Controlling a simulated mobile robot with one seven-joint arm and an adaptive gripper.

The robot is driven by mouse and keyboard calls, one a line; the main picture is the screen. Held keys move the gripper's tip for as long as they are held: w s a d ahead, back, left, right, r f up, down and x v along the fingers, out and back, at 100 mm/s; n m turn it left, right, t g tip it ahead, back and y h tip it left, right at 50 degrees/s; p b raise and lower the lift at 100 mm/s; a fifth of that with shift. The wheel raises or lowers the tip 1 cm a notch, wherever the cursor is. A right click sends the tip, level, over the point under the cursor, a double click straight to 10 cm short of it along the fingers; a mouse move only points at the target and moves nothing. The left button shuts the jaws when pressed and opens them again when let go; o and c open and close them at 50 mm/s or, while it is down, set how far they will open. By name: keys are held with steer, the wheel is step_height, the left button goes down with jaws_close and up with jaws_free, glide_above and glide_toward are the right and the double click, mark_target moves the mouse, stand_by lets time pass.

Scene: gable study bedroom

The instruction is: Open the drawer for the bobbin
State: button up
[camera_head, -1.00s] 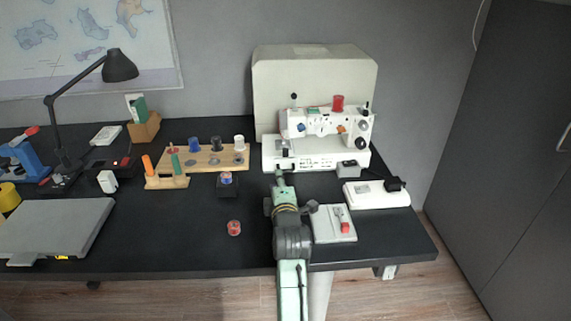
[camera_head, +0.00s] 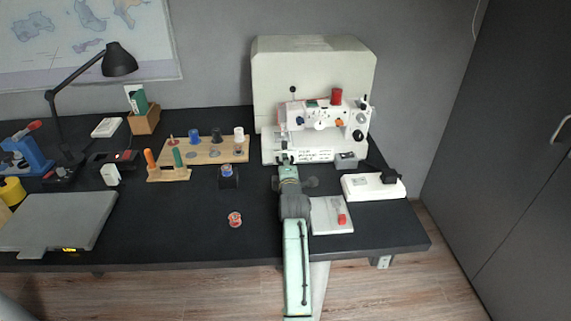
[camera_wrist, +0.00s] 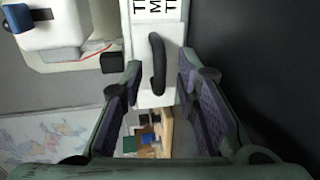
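The white sewing machine (camera_head: 325,120) stands at the back right of the black desk, with dark lettering along its base. In the wrist view, a white drawer front (camera_wrist: 172,32) carries a black bar handle (camera_wrist: 157,62). My gripper (camera_wrist: 160,72) is open, with one finger on each side of this handle; a gap shows on both sides. In the head view, my gripper (camera_head: 284,158) is at the left end of the machine's base, and my wrist hides that part. A red-rimmed bobbin (camera_head: 235,219) lies on the desk, left of my arm.
A white tray with a red item (camera_head: 328,216) lies right of my arm, and a white pedal-like block (camera_head: 373,187) beyond it. Wooden spool racks (camera_head: 208,153) and a small black holder (camera_head: 228,179) stand left.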

steer(key=shift+c, duration=0.3)
jaws_close()
stand_by(0.6)
